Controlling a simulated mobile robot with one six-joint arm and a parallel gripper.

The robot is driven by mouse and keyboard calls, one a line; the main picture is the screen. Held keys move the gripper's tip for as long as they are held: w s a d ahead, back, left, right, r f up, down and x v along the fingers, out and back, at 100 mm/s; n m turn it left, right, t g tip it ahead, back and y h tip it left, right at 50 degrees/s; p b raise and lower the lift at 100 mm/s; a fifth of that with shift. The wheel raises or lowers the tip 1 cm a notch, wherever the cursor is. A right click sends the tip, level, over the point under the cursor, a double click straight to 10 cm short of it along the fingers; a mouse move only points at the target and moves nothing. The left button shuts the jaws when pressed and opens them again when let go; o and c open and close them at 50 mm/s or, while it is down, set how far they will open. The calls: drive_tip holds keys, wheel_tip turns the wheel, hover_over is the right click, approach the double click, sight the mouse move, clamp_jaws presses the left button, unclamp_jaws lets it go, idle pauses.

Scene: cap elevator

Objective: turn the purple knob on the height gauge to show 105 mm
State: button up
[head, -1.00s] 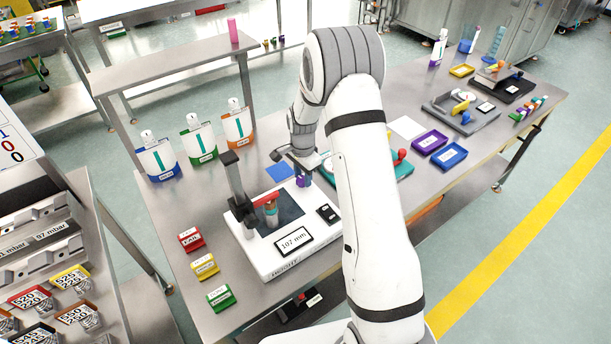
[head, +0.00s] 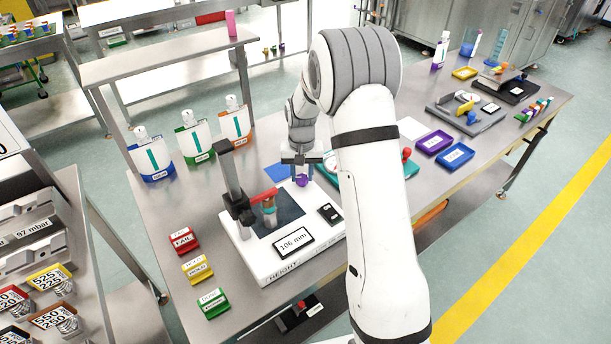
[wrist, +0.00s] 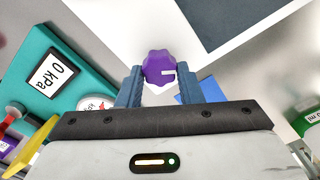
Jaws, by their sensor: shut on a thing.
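The height gauge (head: 262,268) is a white base with a dark plate, a dark column and a red arm (head: 262,194) over a small capped piece (head: 270,212). Its display (head: 294,242) reads 106 mm. The purple knob (head: 302,182) sits at the back right of the base. In the wrist view the purple knob (wrist: 159,68) is lobed with a white mark pointing right. My gripper (wrist: 158,82) has its two blue fingers on either side of the knob, shut on it. In the head view my gripper (head: 302,174) comes down from above at the knob.
A small black device (head: 329,213) lies on the base's right side. A teal gauge unit reading 0 kPa (wrist: 60,75) stands close by. Red, yellow and green label blocks (head: 196,268) line the left. Three bottles (head: 196,141) stand behind.

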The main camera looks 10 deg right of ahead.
sight(302, 176)
drive_tip(key=shift+a+n+b, duration=0.1)
drive_tip(key=shift+n+b, duration=0.6)
drive_tip(key=shift+n, duration=1.5)
drive_tip(key=o, duration=1)
drive_tip(key=shift+s, duration=0.1)
drive_tip(key=shift+r, duration=0.1)
wheel_tip(302, 176, up, 7)
drive_tip(key=shift+b, duration=0.35)
drive_tip(key=shift+r, duration=0.3)
